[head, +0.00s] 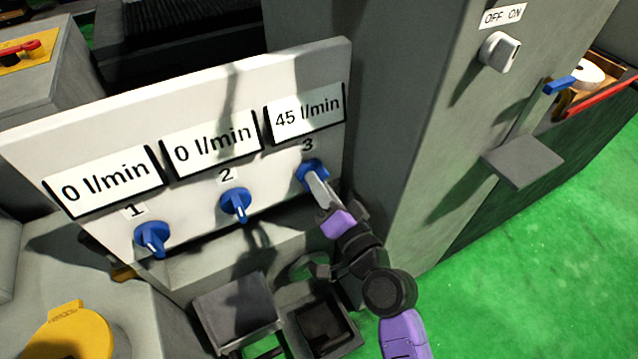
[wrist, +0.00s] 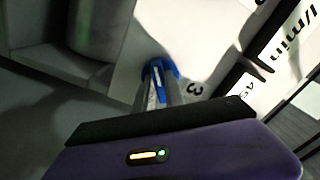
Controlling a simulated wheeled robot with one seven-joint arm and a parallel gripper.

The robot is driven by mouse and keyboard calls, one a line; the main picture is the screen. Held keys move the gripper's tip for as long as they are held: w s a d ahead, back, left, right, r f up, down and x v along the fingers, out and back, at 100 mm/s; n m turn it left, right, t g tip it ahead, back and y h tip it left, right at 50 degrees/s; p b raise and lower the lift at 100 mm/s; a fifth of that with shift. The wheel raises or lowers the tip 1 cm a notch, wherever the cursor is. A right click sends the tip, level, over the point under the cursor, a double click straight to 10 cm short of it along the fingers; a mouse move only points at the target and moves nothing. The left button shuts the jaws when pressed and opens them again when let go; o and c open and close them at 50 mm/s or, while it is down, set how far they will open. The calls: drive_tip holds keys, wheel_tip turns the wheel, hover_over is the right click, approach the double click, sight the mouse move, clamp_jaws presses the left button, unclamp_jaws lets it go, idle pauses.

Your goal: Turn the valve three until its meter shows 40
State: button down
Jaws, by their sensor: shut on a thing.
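Valve three (head: 312,174) is a blue knob on the white panel below the label 3. My gripper (head: 317,184) is at this knob, with its fingers closed around the handle. In the wrist view the blue knob (wrist: 157,75) shows between the two grey fingers (wrist: 158,98). The meter (head: 306,111) above valve three reads 45 l/min. In the wrist view only part of this meter (wrist: 243,88) shows, turned on its side. The fingers hide part of the knob's handle.
Valve one (head: 152,238) and valve two (head: 236,204) sit to the left, each under a meter reading 0 l/min. A grey cabinet (head: 420,150) with an OFF/ON switch (head: 499,52) stands close on the right. Green floor (head: 520,270) is open at the lower right.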

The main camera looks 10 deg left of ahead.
drive_tip(key=shift+m+p, duration=0.45)
drive_tip(key=shift+m, duration=1.15)
drive_tip(key=c, duration=1.4)
unclamp_jaws()
drive_tip(key=b+v, duration=0.1)
drive_tip(key=v, duration=0.6)
drive_tip(key=shift+s+d, duration=0.25)
drive_tip(key=shift+s, duration=0.1)
